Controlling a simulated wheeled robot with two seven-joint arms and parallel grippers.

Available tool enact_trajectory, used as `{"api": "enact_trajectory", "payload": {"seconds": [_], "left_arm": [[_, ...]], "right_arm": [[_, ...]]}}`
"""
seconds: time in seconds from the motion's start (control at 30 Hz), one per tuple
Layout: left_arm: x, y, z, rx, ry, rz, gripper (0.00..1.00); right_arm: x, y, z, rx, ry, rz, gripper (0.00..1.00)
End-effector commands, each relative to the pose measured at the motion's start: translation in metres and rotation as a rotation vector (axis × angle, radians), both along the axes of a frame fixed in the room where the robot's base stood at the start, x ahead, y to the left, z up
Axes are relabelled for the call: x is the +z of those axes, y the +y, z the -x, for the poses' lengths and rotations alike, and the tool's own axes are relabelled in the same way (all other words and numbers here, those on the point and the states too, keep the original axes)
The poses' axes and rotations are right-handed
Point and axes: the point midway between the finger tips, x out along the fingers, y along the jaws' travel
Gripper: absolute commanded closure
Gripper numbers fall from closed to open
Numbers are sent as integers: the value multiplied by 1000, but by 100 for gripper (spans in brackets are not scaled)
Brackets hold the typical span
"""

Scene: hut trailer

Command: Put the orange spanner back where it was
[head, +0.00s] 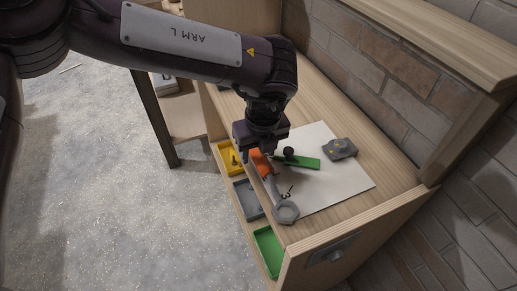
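The orange spanner (261,164) has an orange handle and a grey shaft ending in a grey ring-like head. It lies at or just above the near left edge of the white sheet (345,188) on the wooden bench. My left gripper (266,150) points down right over the orange handle. The gripper body hides the handle's far end and most of the fingertips, so I cannot tell whether the fingers hold it. My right gripper is not in view.
A green bar (305,163) with a black knob and a grey block (339,148) lie on the sheet. Yellow (225,150), grey (247,198) and green (268,250) trays sit along the bench's left side, below the top. A brick wall (362,55) stands behind.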

Motion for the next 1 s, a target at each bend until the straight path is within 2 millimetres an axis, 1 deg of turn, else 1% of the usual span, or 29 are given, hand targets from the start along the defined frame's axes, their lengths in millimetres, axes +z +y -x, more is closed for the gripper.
{"api": "enact_trajectory", "payload": {"seconds": [0.2, 0.37, 0.47, 0.7, 0.8, 0.9, 1.0], "left_arm": [[1, 0, 0, 0, 0, 0, 50], [12, -1, 0, 1, -3, 1, 50], [29, -2, 3, 2, -3, 2, 50], [82, -6, 9, 0, -5, 4, 50], [99, -7, 12, 0, -4, 3, 50], [111, -8, 14, 0, -2, 1, 50], [119, -9, 15, -1, -2, 2, 50]], "right_arm": [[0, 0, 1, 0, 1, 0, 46], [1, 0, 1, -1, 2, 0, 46], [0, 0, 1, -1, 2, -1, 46], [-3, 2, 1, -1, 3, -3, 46], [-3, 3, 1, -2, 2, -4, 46], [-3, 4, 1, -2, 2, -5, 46], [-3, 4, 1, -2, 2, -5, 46]]}}
